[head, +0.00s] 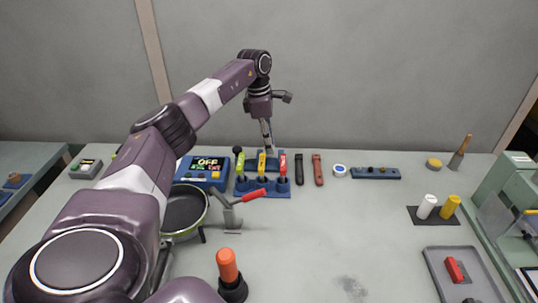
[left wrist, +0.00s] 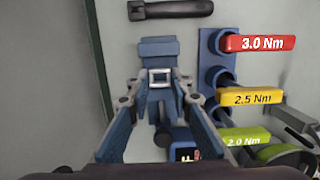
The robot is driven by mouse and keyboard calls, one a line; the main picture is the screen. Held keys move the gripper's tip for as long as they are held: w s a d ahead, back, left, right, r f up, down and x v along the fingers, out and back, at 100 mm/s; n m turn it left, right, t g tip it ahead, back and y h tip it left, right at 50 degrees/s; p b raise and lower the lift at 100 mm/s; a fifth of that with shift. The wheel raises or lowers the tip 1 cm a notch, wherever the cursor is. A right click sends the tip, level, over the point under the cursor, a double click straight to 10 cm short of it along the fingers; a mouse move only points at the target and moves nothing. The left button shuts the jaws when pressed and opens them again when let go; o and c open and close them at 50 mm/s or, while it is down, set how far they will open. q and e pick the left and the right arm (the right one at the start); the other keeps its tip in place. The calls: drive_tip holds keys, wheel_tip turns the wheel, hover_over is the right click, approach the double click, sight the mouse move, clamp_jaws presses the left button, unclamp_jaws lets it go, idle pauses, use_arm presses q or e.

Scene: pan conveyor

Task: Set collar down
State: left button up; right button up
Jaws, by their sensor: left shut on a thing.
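A small silver square ring, which looks like the collar (left wrist: 160,77), sits between the fingertips of my left gripper (left wrist: 161,84) in the left wrist view. The gripper is shut on it. A blue block (left wrist: 157,47) lies just beyond the ring; whether the ring touches it I cannot tell. In the head view my left gripper (head: 268,143) points down behind the torque driver rack, and the ring is too small to make out there. My right gripper is not in view.
The rack holds green (head: 240,163), yellow (head: 262,163) and red (head: 283,164) torque handles, close beside my left gripper. A blue OFF box (head: 204,173) and a pan (head: 183,209) are to the left. Black (head: 300,169) and red-brown (head: 318,170) tools lie right. The table's middle is mostly clear.

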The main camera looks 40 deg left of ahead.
sight(269, 163)
use_arm(q)
drive_tip(key=shift+f, duration=2.45)
drive_tip(key=shift+f, duration=0.1)
drive_tip(key=o, duration=0.8)
wheel_tip(269, 163, up, 12)
drive_tip(key=s+a, duration=0.1)
drive_tip(key=shift+a+b, duration=0.2)
drive_tip(key=shift+b, duration=0.2)
